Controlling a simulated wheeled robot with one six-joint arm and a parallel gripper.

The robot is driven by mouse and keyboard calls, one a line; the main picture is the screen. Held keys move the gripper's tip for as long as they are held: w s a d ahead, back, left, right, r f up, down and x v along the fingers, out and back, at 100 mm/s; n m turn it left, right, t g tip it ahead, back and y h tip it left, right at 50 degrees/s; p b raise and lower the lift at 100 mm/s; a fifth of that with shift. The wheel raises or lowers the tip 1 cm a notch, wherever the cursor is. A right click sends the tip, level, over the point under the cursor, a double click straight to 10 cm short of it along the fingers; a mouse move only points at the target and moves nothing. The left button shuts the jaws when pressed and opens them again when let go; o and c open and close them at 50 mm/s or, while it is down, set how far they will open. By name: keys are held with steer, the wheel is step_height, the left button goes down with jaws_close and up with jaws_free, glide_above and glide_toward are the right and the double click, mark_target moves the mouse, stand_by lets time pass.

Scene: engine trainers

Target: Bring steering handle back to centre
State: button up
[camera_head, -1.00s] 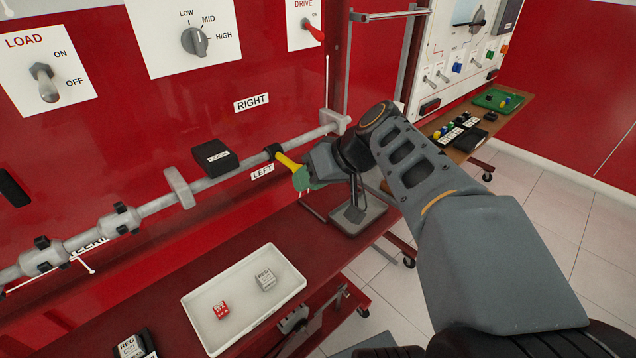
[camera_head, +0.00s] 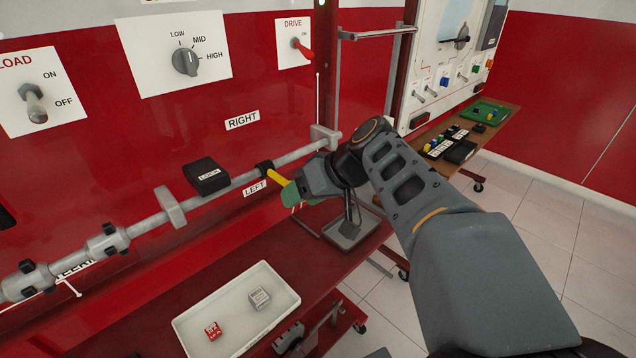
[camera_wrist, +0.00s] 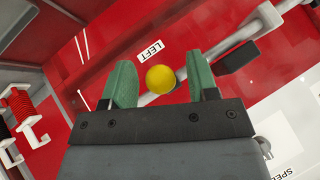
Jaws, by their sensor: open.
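The yellow steering handle (camera_head: 279,177) sticks out from a black collar on a grey rail, pointing down and to the right beside the LEFT label (camera_head: 255,188). The RIGHT label (camera_head: 242,120) is above the rail. My gripper (camera_head: 291,194) is at the handle's outer end, and its green fingers hide the tip in the head view. In the wrist view the handle's round yellow end (camera_wrist: 160,78) shows between the two open fingers of my gripper (camera_wrist: 159,74), with a gap on each side.
A black LOCK block (camera_head: 206,176) sits on the rail left of the handle. A white tray (camera_head: 185,325) with a red and a grey block stands on the red bench below.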

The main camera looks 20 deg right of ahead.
steer(key=p+v, duration=0.1)
steer(key=v, duration=1.2)
steer(key=shift+r+p, duration=0.2)
steer(key=shift+p, duration=0.2)
steer(key=shift+s, duration=0.1)
steer(key=s+a+f+m+g+h+p, duration=0.2)
steer(key=a+f+h+p, duration=0.4)
steer(key=p, duration=0.8)
steer(key=shift+a+h+p, duration=0.3)
steer(key=shift+a+h, duration=0.25)
steer(key=shift+h, duration=0.05)
steer(key=shift+s, duration=0.1)
stand_by(0.6)
